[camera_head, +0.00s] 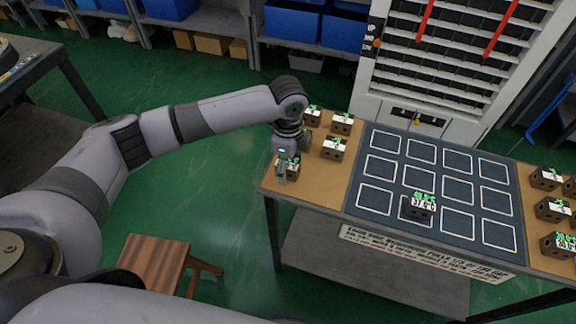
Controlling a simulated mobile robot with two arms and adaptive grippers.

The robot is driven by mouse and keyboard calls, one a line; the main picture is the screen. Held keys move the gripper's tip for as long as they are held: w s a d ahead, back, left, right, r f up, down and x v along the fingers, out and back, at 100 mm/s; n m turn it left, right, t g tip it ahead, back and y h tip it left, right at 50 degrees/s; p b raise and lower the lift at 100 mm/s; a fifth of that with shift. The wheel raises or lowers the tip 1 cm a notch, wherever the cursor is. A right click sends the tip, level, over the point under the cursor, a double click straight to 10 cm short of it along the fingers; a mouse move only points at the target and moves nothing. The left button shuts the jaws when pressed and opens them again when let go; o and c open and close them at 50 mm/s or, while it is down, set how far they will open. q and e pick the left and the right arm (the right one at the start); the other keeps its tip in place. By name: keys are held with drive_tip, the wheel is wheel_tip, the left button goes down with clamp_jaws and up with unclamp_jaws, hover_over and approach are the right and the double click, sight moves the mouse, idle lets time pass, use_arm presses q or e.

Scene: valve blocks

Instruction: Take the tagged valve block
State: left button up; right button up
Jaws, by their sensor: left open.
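Small dark brown valve blocks with white and green tops stand on the workbench. My left gripper (284,172) points down at the bench's left end and is open. It is right at a valve block (293,168), which it partly covers; I cannot tell whether they touch. Other blocks (334,150) (342,124) (312,118) stand behind and to the right of it. Several more blocks (546,180) stand at the right end. My right gripper is not in view.
The mat's other outlined squares are empty. A white rack (440,75) with red strips stands behind the bench. A wooden stool (153,262) is on the green floor at lower left. Blue bins (293,22) fill the back shelves. A dark table (40,65) stands at far left.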

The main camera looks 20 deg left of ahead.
use_arm(q)
drive_tip(key=shift+c, duration=0.4)
clamp_jaws()
drive_tip(key=shift+r, duration=0.15)
idle(0.5)
